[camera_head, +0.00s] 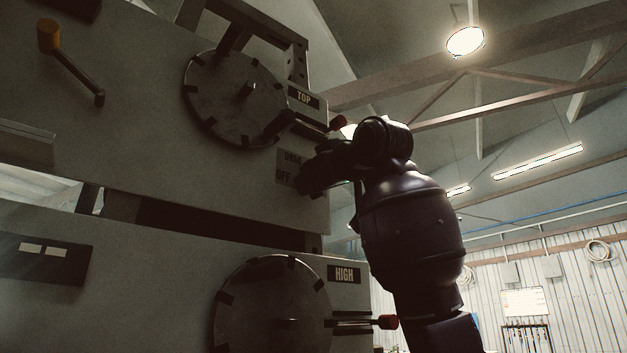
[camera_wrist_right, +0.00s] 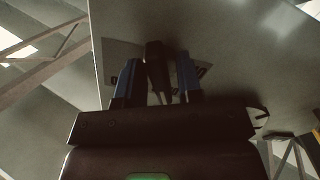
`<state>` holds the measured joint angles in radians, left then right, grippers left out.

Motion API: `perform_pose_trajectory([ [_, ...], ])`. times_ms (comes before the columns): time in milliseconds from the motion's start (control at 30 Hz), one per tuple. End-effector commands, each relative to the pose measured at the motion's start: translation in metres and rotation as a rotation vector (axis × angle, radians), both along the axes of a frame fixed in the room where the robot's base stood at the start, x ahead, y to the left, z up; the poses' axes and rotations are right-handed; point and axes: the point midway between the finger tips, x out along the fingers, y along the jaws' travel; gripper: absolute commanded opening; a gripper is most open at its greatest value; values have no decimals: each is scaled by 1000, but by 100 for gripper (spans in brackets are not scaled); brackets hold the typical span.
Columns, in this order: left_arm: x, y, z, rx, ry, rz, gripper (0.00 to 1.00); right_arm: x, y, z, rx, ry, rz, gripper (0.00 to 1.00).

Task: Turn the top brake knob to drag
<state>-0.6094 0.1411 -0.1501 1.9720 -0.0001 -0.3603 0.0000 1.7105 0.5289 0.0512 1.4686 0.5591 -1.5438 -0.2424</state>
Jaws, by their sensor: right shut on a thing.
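The brake label plate (camera_head: 288,165) with DRAG above OFF is on the upper grey panel, under the TOP sign (camera_head: 304,98). My right gripper (camera_head: 308,181) is at this plate's right side, against the panel, and covers the knob there in the head view. In the right wrist view, the dark brake knob (camera_wrist_right: 155,62) stands between the two blue-lined fingers of my right gripper (camera_wrist_right: 158,72), which is shut on it. The label behind it is mostly hidden, so I cannot read which word the knob points to. My left gripper is not in view.
An orange-handled crank (camera_head: 50,38) is at upper left. Open room lies right of the panel.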

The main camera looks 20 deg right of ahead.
Motion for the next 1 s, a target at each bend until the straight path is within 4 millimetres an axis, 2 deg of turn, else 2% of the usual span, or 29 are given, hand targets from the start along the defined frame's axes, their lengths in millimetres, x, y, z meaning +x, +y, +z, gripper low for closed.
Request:
perform_pose_trajectory([
  [633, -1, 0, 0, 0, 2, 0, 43, 0, 0, 0, -47, -18, 0, 10],
  [667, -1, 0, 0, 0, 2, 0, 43, 0, 0, 0, -47, -18, 0, 36],
  [700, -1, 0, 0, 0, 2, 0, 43, 0, 0, 0, -47, -18, 0, 42],
  [1000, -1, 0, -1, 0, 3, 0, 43, -1, 0, 0, -47, -18, 0, 42],
])
